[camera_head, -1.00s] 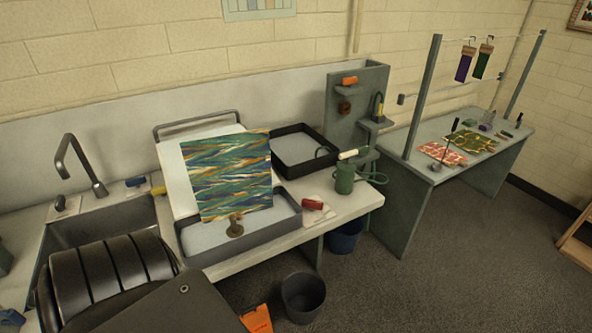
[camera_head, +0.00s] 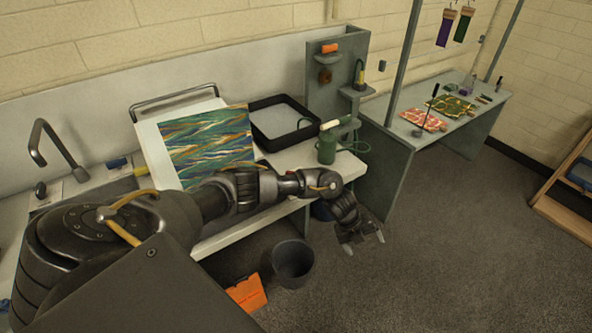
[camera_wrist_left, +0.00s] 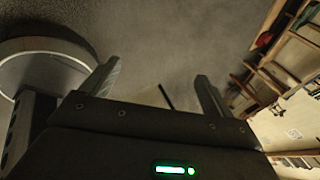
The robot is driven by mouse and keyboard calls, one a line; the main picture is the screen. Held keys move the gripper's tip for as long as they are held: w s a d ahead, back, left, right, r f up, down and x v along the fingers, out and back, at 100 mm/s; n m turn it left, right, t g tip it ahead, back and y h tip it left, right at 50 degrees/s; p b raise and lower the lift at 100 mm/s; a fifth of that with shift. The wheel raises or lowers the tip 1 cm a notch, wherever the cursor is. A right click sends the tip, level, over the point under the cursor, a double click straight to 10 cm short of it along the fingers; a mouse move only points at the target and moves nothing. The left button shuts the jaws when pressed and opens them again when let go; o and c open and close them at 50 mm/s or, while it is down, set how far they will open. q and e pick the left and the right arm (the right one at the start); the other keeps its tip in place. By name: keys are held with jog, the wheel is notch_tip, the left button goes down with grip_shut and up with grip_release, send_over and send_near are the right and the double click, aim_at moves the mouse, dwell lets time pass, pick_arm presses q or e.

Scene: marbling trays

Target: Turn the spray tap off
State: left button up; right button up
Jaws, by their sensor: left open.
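A grey upright panel (camera_head: 346,52) stands at the right end of the bench. A small brownish fitting (camera_head: 325,76), perhaps the spray tap, is on its face. A dark nozzle with a yellow part (camera_head: 359,72) stands on its side shelf. A green canister (camera_head: 327,149) with a pale-ended handle and a green hose stands in front. My left gripper (camera_head: 365,242) is low, beyond the bench's front edge, pointing down over the floor, below and apart from these. It is open and empty, with spread fingers in the left wrist view (camera_wrist_left: 157,84). My right gripper is out of view.
My left arm covers much of the front tray. A marbled sheet (camera_head: 208,146) leans on a white board beside a black-rimmed tray (camera_head: 283,138). A dark bin (camera_head: 293,265) stands on the floor. A grey table (camera_head: 470,140) is at the right. Open floor lies between.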

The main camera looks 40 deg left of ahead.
pick_arm(q)
jog(key=w+a+r+m+g+y, duration=0.1)
jog(key=a+r+m+y, duration=0.15)
jog(key=a+r, duration=1.05)
jog(key=a+r+m+g+y, duration=0.1)
jog(key=a+r+g+y, duration=0.15)
jog(key=a+r, duration=1.05)
jog(key=shift+t, duration=0.45)
jog(key=a+f, duration=0.1)
jog(key=f, duration=0.8)
jog(key=a+f+b, duration=0.1)
jog(key=f, duration=0.3)
jog(key=shift+w+a+f, duration=0.15)
jog(key=shift+a+f, duration=0.15)
jog(key=shift+f, duration=0.05)
jog(key=c, duration=1)
